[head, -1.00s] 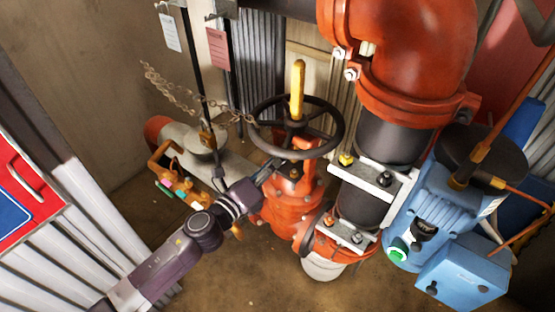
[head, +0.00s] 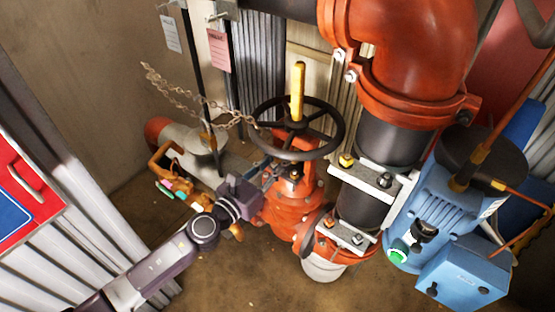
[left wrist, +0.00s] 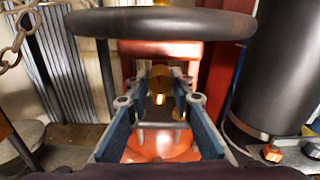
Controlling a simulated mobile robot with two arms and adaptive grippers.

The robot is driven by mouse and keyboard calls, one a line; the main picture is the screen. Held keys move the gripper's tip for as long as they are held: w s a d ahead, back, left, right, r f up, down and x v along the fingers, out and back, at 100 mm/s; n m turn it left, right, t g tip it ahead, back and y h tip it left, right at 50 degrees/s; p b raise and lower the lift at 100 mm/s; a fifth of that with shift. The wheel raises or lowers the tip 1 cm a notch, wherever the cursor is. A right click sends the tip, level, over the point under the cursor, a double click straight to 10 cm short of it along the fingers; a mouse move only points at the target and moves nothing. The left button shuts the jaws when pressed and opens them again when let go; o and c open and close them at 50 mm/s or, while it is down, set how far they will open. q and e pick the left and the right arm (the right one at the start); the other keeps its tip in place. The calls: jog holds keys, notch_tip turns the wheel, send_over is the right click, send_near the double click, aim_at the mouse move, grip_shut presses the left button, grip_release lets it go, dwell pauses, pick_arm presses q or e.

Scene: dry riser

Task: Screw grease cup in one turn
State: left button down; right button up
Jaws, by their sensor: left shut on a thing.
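The brass grease cup (left wrist: 160,78) shows in the left wrist view between my fingertips, in front of the red valve body and below the handwheel rim. My left gripper (left wrist: 161,90) is shut on it, with one blue finger on each side. In the head view my left gripper (head: 272,172) reaches in from the lower left to the red valve (head: 287,212), just under the black handwheel (head: 336,141). The cup cannot be made out clearly there. My right gripper is in neither view.
The handwheel with its yellow stem (head: 297,90) stands over my left fingers. A chain (head: 182,97) hangs at the left by a grey pipe with a brass fitting. Black and red pipework and a blue pump (head: 430,205) fill the right. The floor in front is clear.

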pick_arm(q)
jog(key=shift+f+m, duration=0.1)
jog(key=shift+m, duration=0.4)
jog(key=c, duration=1.7)
grip_release()
jog(key=shift+v, duration=6.1)
jog(key=shift+w, duration=0.1)
